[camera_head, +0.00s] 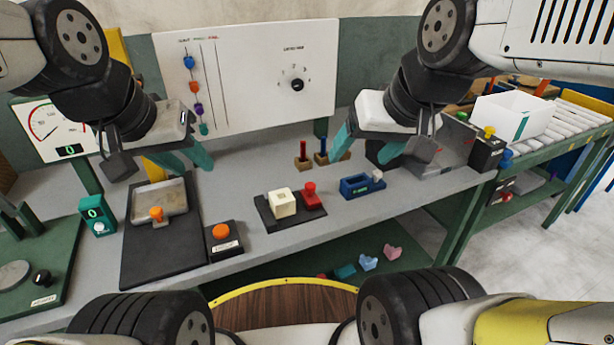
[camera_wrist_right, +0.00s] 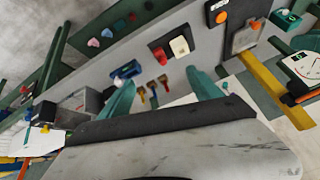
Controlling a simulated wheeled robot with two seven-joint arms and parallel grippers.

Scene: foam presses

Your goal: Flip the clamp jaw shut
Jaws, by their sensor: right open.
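A small black fixture (camera_head: 264,213) on the grey bench carries a cream block (camera_head: 283,203) and a red jaw-like piece (camera_head: 311,196) beside it; I cannot tell whether this is the clamp or how far its jaw is turned. The cream block (camera_wrist_right: 180,46) and red piece (camera_wrist_right: 159,54) also show in the right wrist view. My right gripper (camera_head: 360,158) is open and empty, above and behind a blue holder (camera_head: 355,187); its teal fingers are wide apart in the wrist view (camera_wrist_right: 160,80). My left gripper (camera_head: 190,168) is open and empty above the back of a dark press plate.
The dark press plate (camera_head: 140,265) has an orange knob (camera_head: 156,214); an orange-button box (camera_head: 222,238) stands beside it. A white panel (camera_head: 250,80) rises behind. A white bin (camera_head: 512,115) sits at right.

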